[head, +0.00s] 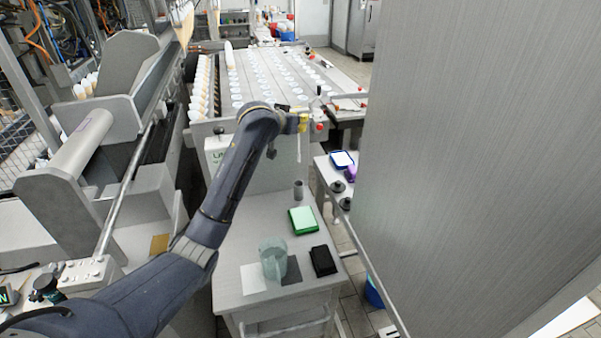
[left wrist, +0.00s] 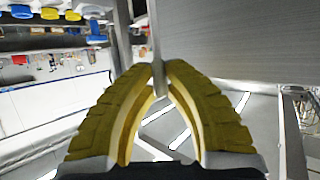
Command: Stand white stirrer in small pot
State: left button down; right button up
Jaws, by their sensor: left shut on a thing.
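My left gripper (head: 303,122) has yellow fingers and is raised above the far end of the small table. It is shut on the white stirrer (head: 299,150), a thin pale stick that hangs roughly upright below the fingers. In the left wrist view the yellow fingertips (left wrist: 160,70) close around the thin stirrer (left wrist: 157,45). The small pot (head: 298,190), a dark grey cylinder, stands upright at the table's far right corner. The stirrer's lower end is above the pot and apart from it. My right gripper is not in view.
On the small table (head: 228,237) are a green-edged tray (head: 303,221), a clear jug (head: 272,262), a black block (head: 323,261) and flat white and dark squares. A large grey panel (head: 480,150) fills the right side. A conveyor machine (head: 280,75) stands behind.

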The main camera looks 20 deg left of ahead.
pick_arm(q)
notch_tip(320, 180, down, 16)
jog(key=shift+f, duration=0.1)
dwell(0.5)
jog(key=c, duration=1.9)
grip_release()
jog(key=shift+f, duration=0.1)
jog(key=o, duration=0.4)
jog(key=shift+o, duration=0.2)
jog(key=v, duration=1.2)
